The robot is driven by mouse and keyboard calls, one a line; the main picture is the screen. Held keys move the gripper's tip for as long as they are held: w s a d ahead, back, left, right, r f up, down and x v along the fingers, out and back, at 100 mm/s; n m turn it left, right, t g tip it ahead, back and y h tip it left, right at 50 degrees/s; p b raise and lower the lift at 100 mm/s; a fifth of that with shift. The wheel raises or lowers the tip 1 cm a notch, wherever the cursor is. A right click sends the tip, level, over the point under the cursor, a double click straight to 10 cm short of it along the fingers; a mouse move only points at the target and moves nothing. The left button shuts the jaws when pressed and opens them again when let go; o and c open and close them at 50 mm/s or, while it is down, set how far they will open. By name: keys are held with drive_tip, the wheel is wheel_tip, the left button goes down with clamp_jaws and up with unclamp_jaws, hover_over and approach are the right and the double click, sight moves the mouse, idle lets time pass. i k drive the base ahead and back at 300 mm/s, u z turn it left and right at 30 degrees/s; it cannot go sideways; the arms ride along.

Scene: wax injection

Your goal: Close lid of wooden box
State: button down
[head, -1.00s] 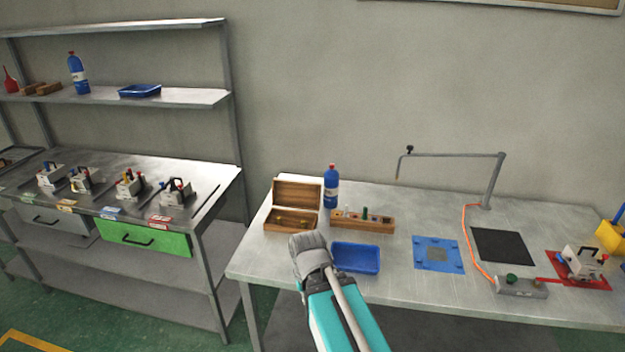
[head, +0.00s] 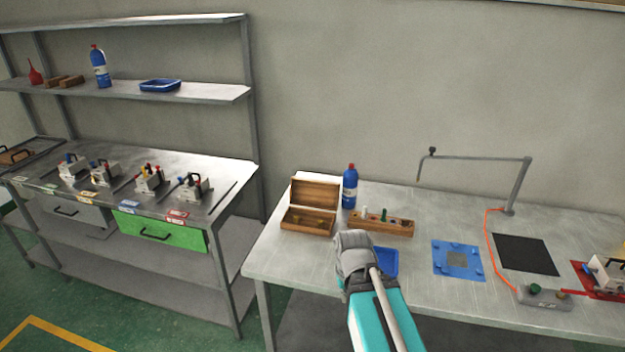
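The wooden box (head: 307,224) stands at the back left of the metal table. Its lid (head: 316,192) is open and stands upright along the back edge. Small brownish items lie inside the box. My gripper, a grey end on a teal and grey arm, (head: 353,240) is in front of and to the right of the box, apart from it in the picture. It covers part of the blue tray. Its fingers are hidden from this angle, so I cannot see whether they are open or shut.
A blue bottle (head: 350,187) stands right behind the box. A wooden holder with pegs (head: 381,228) and the blue tray (head: 387,262) are to its right. A blue mat (head: 457,260) and black mat (head: 526,254) lie farther right. The table's left front corner is bare.

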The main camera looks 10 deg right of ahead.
sight(315, 193)
drive_tip(key=z, duration=0.1)
drive_tip(key=i, duration=1)
drive_tip(key=u, duration=0.05)
